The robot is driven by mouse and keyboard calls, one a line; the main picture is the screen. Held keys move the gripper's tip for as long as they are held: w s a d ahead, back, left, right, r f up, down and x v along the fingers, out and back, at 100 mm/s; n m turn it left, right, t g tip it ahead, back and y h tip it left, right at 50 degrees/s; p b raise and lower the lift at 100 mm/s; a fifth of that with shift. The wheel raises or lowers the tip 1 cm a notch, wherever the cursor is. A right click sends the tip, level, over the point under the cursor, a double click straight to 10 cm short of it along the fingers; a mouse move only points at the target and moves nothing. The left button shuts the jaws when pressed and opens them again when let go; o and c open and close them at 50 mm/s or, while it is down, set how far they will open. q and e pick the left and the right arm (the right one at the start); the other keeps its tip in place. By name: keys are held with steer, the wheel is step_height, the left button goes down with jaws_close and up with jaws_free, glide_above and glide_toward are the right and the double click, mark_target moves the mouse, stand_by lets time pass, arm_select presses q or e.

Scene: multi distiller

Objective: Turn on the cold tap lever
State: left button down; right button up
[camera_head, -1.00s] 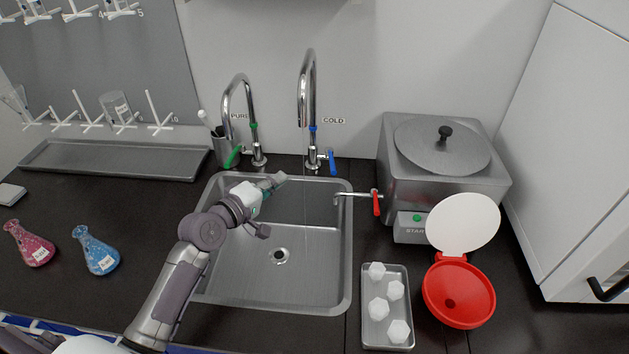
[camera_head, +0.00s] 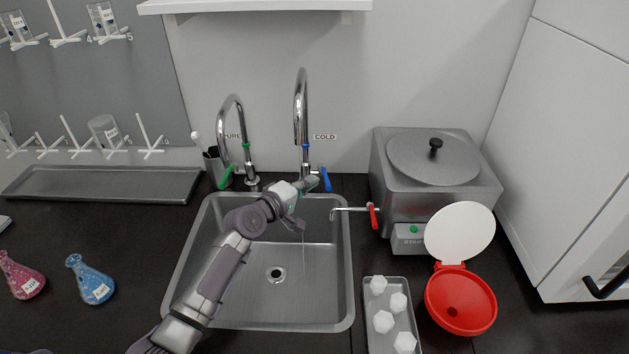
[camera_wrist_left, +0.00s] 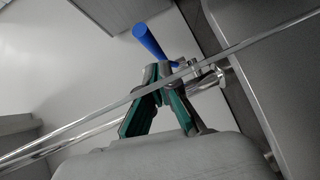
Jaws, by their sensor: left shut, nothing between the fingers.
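The cold tap (camera_head: 302,110) is a tall chrome spout labelled COLD at the back of the sink. Its blue lever (camera_head: 325,179) sits at the right of its base, angled downward. My left gripper (camera_head: 312,183) is shut and empty, just left of the lever. In the left wrist view, the closed green-padded fingertips (camera_wrist_left: 160,72) are close to the blue lever (camera_wrist_left: 150,42); I cannot tell whether they touch. A thin, clear streak like water runs down into the sink below the gripper. The gripper partly hides the tap's base. My right gripper is out of view.
The pure tap (camera_head: 232,130) with a green lever stands to the left. The steel sink (camera_head: 340,290) is empty. A red-handled outlet (camera_head: 373,216) from the steel distiller (camera_head: 400,185) reaches over the sink's right edge. Flasks stand at left; a red funnel at right.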

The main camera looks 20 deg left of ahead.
arm_select(q)
steer(key=shift+w+d+f, duration=0.15)
steer(key=shift+w+d, duration=0.05)
steer(key=shift+d, duration=0.4)
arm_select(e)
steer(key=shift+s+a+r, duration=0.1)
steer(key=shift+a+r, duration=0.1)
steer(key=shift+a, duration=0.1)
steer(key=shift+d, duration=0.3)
arm_select(q)
steer(key=shift+d, duration=0.1)
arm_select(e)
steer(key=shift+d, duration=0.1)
